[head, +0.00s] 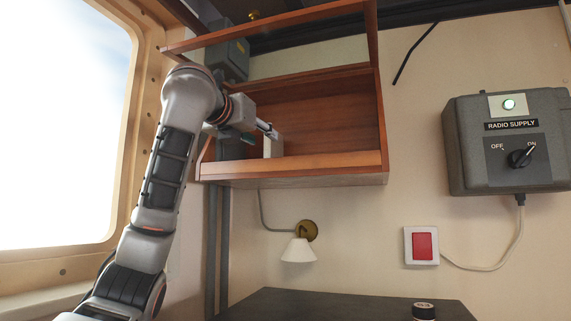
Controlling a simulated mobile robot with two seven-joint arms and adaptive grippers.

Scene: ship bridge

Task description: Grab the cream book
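The cream book (273,148) stands upright on the lower board of the wooden wall shelf (330,164), towards its left end. The shelf's front lip hides its foot. My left arm comes up from the lower left, and my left gripper (268,129) is inside the shelf, with its fingertips at the top of the cream book. I cannot tell whether the fingers touch it or how far apart they are. My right gripper is out of view.
Dark items with a teal edge (247,140) are just left of the book. The shelf is empty to its right. A lamp (298,249) hangs below, above a dark tabletop (340,304). A grey radio supply box (508,142) and a red switch (422,246) are on the wall at right.

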